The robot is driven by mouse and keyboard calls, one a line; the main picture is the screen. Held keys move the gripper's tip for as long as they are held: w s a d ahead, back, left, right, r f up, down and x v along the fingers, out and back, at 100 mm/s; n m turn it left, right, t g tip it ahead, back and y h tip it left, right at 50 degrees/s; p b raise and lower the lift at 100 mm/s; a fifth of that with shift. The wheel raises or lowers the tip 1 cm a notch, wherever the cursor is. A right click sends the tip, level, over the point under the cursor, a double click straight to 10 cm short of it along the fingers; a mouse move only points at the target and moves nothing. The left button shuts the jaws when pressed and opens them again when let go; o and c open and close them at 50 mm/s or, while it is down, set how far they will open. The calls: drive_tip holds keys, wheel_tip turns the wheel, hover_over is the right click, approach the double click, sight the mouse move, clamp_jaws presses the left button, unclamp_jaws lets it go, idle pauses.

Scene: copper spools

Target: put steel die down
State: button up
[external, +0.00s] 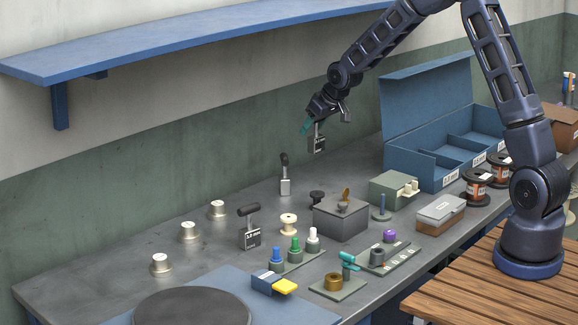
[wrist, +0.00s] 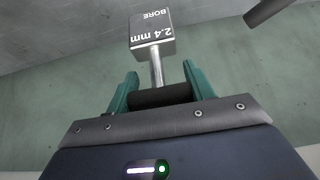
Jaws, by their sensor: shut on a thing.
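My gripper (external: 308,124) is shut on the handle of a steel die (external: 317,145) and holds it in the air above the back of the bench. In the wrist view the green fingers of my gripper (wrist: 160,90) close around the dark handle bar. The die's steel block (wrist: 152,30) there reads "2.4 mm BORE" and sits beyond the fingers on a thin stem. A second die (external: 250,237) with a dark T-handle stands on the bench at front centre. A third, smaller block with a dark handle (external: 285,187) stands behind it.
A grey box (external: 341,219), a green-grey box (external: 394,189) and an open blue case (external: 420,165) stand to the right. A blue shelf (external: 180,37) hangs above.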

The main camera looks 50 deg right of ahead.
sight(312, 151)
drive_tip(key=shift+w+f, duration=0.15)
drive_tip(key=shift+f, duration=3.95)
drive_tip(key=o, duration=1.4)
drive_tip(key=shift+f, duration=0.15)
